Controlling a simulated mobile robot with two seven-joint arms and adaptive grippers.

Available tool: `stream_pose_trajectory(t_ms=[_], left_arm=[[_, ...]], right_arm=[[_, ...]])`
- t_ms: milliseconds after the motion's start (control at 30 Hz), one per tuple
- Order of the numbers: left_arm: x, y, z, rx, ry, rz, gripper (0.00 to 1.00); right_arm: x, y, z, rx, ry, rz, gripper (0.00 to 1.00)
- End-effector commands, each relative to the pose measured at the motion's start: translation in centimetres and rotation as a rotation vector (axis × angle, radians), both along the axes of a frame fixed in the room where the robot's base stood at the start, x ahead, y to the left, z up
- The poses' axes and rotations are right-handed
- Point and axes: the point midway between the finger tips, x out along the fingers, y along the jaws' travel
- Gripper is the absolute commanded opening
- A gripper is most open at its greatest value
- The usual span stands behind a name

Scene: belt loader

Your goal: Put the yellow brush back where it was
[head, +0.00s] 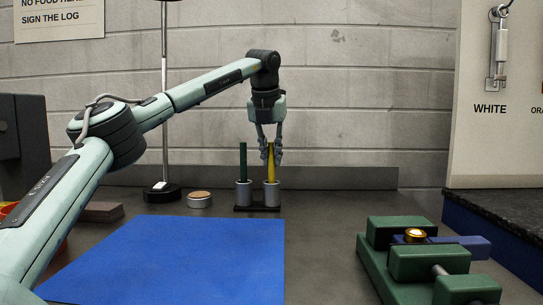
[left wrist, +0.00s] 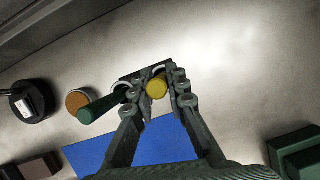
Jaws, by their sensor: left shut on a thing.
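The yellow brush (head: 271,165) stands upright in the right cup (head: 271,194) of a small dark two-cup holder (head: 257,208). My left gripper (head: 270,153) is above that cup, with its fingers shut around the brush's upper part. In the left wrist view the brush's round end (left wrist: 156,87) shows between the fingertips (left wrist: 162,88). A green brush (head: 243,162) stands in the left cup (head: 244,194), beside the yellow one. The lower end of the yellow brush is hidden inside the cup. My right gripper is not in view.
A blue mat (head: 175,260) lies in front of the holder. A round tin (head: 199,200) and a stand with a black base (head: 162,192) are left of it. A green fixture with a blue bar (head: 430,260) stands at the right front. Bench right of the holder is clear.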

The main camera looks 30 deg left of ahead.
Motion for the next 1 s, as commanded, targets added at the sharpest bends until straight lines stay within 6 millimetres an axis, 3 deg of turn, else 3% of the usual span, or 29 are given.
stream_pose_trajectory(t_ms=[33, 200, 567, 667, 1000], left_arm=[[0.0, 0.0, -0.2, 0.0, 0.0, 0.0, 0.15], [0.0, 0.0, -0.1, 0.0, 0.0, 0.0, 0.35], [0.0, 0.0, 0.5, 0.0, -0.001, 0.0, 0.35], [-0.5, -0.2, 1.6, 0.0, -0.001, -0.001, 0.35], [-3.0, -1.3, 8.3, 0.0, -0.002, 0.0, 0.35]], right_arm=[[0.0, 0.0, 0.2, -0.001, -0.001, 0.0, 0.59], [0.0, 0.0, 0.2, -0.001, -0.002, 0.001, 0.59], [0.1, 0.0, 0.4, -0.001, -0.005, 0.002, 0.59], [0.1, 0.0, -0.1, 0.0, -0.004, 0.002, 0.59], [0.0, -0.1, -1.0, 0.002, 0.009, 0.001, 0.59]])
